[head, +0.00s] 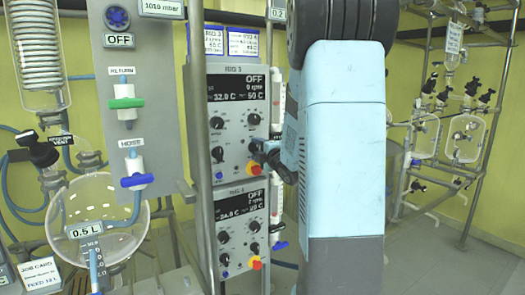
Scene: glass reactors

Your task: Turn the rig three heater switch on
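The upper control panel (236,132) seems to be labelled RIG 3. Its dark display (238,87) reads OFF, 0 rpm, 32.0 C and 50 C. Below are black knobs at upper left (216,122), upper right (253,119) and lower left (217,154). A further knob at lower right is partly behind my gripper. A red and yellow button (254,168) sits at the bottom right. Knob labels are too small to read, so I cannot tell which is the heater switch. My gripper (262,155) is at the panel's lower right; contact and finger opening are unclear.
A similar panel (238,230) is directly below. A grey valve board (140,90) and a round glass vessel (97,215) stand left. Metal posts (200,150) flank the panels. Another glassware rack (465,130) stands at right. Floor (440,260) shows clear at lower right.

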